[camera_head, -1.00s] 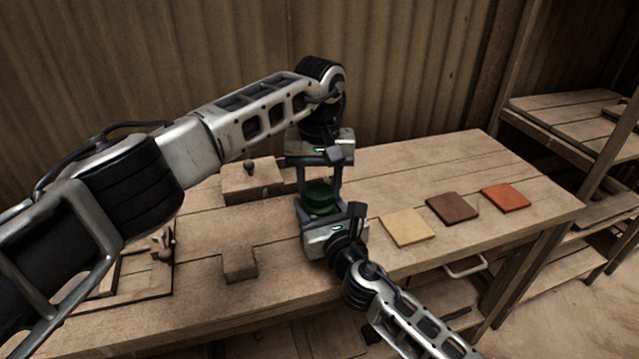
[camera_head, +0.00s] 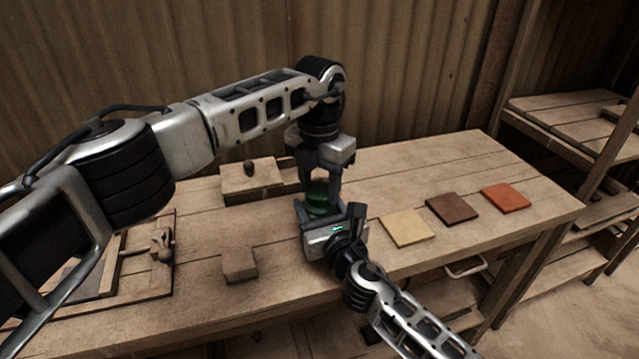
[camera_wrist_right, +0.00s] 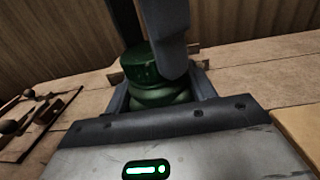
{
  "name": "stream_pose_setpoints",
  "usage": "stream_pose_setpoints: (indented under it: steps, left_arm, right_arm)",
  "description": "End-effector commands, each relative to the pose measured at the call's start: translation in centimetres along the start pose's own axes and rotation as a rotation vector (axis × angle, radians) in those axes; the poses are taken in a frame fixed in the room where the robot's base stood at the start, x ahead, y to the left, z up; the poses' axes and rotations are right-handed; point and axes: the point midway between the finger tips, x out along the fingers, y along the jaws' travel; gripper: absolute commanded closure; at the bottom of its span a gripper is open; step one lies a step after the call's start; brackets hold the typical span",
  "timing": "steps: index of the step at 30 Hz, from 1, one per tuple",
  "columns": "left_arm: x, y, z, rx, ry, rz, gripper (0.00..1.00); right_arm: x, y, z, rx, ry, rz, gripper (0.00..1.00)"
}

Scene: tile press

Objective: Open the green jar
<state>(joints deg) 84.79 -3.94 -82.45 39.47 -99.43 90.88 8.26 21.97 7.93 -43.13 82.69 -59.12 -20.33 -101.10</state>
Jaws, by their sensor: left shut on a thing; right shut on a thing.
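The green jar (camera_head: 317,205) stands on the workbench in the head view, between my two grippers. In the right wrist view its dark green lid (camera_wrist_right: 140,66) sits above the body (camera_wrist_right: 162,96), at a slight tilt in the picture. My left gripper (camera_head: 320,188) points down from above and is shut on the lid, with its fingers on either side. My right gripper (camera_head: 318,213) comes in low from the front and is shut around the jar's body. The fingers hide parts of the jar, and I cannot tell whether the lid is loose.
Yellow (camera_head: 407,227), brown (camera_head: 452,206) and orange (camera_head: 505,197) tiles lie to the right on the bench (camera_head: 420,165). A wooden block with a dark knob (camera_head: 252,180) stands behind left, a smaller block (camera_head: 239,264) in front left. A wooden press-like frame (camera_head: 150,262) lies at far left.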

Motion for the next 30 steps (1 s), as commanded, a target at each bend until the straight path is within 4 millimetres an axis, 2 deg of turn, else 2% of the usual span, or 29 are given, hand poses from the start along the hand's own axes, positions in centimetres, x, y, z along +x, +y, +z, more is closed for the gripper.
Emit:
stream_pose_setpoints:
  steps: [3, 21, 24, 27, 30]
  left_arm:
    - [-0.06, -0.01, -0.01, -0.307, 0.001, 0.001, 0.83]
    - [-0.11, -0.07, 0.0, -1.842, 0.002, 0.002, 0.83]
    - [-0.12, -0.08, 0.0, -2.011, 0.002, 0.003, 0.83]
    - [-0.13, -0.09, 0.0, -2.107, 0.003, 0.003, 0.83]
    - [-0.12, -0.09, 0.0, -2.098, 0.003, 0.003, 0.83]
  right_arm:
    - [-0.03, -0.04, -0.21, 0.001, 0.004, -0.001, 1.0]
    - [-0.03, -0.05, -0.21, 0.001, 0.004, -0.001, 1.0]
    - [-0.03, -0.05, -0.21, 0.001, 0.004, -0.002, 1.0]
    - [-0.03, -0.05, -0.21, 0.001, 0.004, -0.001, 1.0]
    - [-0.03, -0.05, -0.21, 0.001, 0.004, -0.001, 1.0]
